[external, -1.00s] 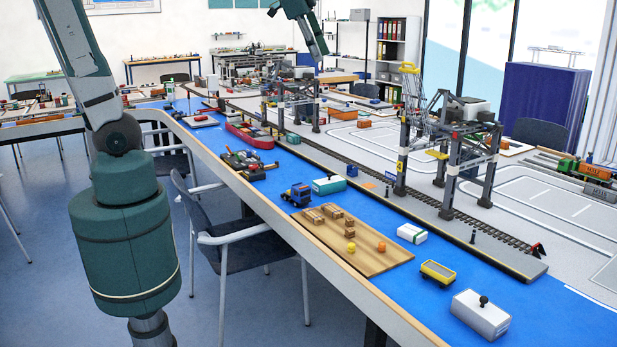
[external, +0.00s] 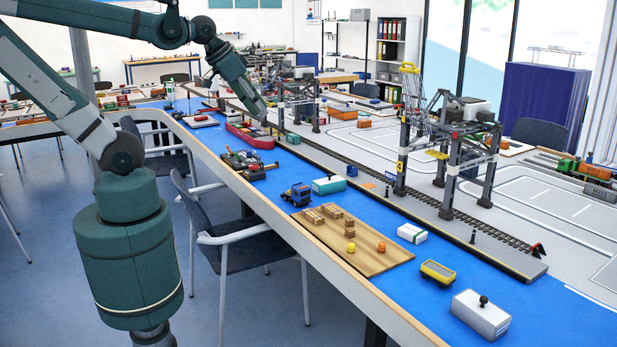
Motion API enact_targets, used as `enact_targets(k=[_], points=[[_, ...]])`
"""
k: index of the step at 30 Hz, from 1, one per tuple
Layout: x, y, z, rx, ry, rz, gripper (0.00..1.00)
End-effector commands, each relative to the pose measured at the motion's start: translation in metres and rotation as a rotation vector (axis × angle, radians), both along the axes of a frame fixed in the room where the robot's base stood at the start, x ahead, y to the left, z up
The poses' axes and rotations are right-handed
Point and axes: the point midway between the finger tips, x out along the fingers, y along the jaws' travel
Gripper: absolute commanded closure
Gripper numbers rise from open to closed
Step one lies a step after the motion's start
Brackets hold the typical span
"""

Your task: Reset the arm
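My arm reaches in from the left and bends at an elbow near the top of the picture. From there its last links slant down to the right. My gripper (external: 267,124) is at their end, small and dark, over the far part of the table near the red boat (external: 250,135). I cannot tell whether its fingers are open or shut, or whether they touch anything.
A gantry crane (external: 450,150) stands over the rails, and a smaller crane (external: 298,105) stands near my gripper. A wooden board (external: 375,262) holds small boxes.

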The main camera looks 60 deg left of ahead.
Motion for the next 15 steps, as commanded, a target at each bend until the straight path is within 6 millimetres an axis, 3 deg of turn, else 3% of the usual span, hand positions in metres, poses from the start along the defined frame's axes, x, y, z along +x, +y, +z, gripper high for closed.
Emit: enact_targets(k=[1,6,15], points=[[-0.008,0.002,-0.012,-0.012,-0.006,0.022,0.79],[-0.024,0.006,-0.033,-0.047,-0.020,0.078,0.79],[-0.029,0.008,-0.040,-0.063,-0.026,0.101,0.79]])
